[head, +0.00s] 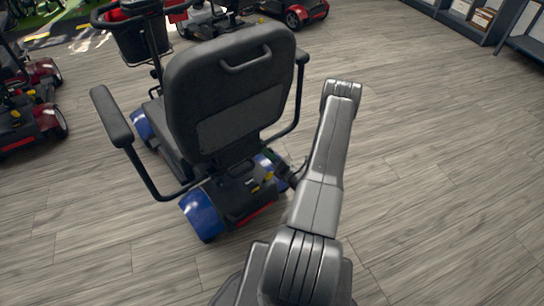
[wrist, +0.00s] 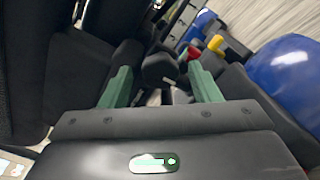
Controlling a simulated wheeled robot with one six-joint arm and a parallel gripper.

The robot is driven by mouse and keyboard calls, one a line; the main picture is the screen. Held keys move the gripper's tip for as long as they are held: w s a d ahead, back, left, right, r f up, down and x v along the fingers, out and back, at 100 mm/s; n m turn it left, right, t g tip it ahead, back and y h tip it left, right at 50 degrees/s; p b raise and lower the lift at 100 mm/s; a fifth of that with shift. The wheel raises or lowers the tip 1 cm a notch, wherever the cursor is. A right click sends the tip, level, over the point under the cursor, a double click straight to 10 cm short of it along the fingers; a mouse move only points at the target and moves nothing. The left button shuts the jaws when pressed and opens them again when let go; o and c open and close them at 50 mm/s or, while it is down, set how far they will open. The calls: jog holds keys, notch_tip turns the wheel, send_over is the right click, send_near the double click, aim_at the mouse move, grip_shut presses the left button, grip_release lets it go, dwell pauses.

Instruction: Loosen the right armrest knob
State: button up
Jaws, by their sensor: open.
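The blue-and-black scooter is seen from behind in the head view, with its seat back (head: 235,95) upright. Its right armrest (head: 302,58) rises beside the seat back, and its bent tube runs down towards the seat base. In the wrist view my gripper (wrist: 162,86) is open, with its two green fingers apart. A dark, rounded block that looks like the armrest knob (wrist: 158,68) lies between and just beyond the fingertips. I cannot tell whether either finger touches it. In the head view my arm hides most of the gripper, low beside the seat.
A blue rear fender (wrist: 290,70) lies close on the right in the wrist view, near red (wrist: 193,53) and yellow (wrist: 215,43) parts. The dark seat fills the left. In the head view, other scooters (head: 30,110) stand left and behind; the floor at right is clear.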

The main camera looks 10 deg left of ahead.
jog(key=shift+c, duration=0.3)
jog(key=c, duration=0.9)
